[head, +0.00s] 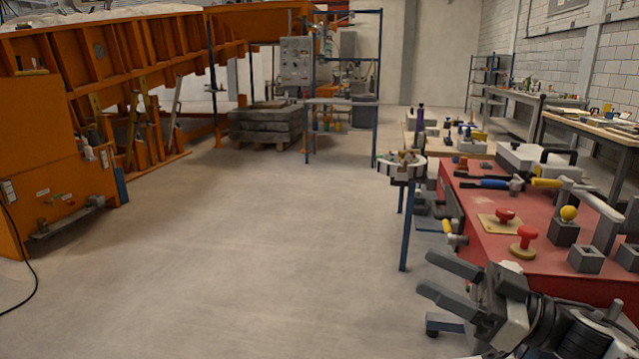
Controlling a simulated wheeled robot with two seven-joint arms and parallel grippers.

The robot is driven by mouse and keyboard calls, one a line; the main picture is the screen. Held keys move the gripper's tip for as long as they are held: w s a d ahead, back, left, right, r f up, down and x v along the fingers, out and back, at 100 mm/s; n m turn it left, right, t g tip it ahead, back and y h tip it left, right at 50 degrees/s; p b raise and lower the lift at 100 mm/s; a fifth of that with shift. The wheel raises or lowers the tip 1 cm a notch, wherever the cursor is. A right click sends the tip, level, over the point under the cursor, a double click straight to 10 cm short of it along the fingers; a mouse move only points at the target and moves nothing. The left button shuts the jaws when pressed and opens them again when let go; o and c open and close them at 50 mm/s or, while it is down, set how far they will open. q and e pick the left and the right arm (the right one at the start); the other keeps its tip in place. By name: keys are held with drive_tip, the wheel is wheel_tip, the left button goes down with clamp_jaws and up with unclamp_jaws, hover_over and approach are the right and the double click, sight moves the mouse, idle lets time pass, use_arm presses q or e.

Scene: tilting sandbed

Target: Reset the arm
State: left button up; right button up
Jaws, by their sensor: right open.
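My right gripper (440,283) is in the lower right of the head view. Its two grey fingers point left and stand apart with nothing between them. It is in front of the near edge of the red-topped table (462,212), over the floor in the picture. My right arm runs from it to the bottom right corner. My left gripper and left arm do not show.
The table bears red knobs (505,214), a yellow-balled lever (568,213), grey blocks (585,259) and a white case (535,158). A small round stand (402,175) is at its left. The orange sandbed (60,60) stands left. The floor (240,240) between is clear.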

drive_tip(key=s+a+f+m+t+h+p, duration=0.1)
drive_tip(key=a+f+m+t+h+p, duration=0.1)
drive_tip(key=a+f+m+t+h, duration=0.35)
use_arm(q)
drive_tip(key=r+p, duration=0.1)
drive_tip(key=p, duration=0.1)
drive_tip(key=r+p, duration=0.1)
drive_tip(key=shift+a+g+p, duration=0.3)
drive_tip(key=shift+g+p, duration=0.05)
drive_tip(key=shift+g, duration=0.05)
use_arm(e)
drive_tip(key=s+d+f+m+g+h, duration=0.1)
drive_tip(key=s+f+m+g+h, duration=0.3)
drive_tip(key=s+f+h, duration=0.6)
drive_tip(key=s+f+m, duration=0.1)
drive_tip(key=s+f, duration=0.4)
drive_tip(key=f, duration=0.2)
drive_tip(key=shift+s+d+f, duration=0.3)
drive_tip(key=shift+s+d, duration=0.05)
drive_tip(key=shift+s, duration=0.05)
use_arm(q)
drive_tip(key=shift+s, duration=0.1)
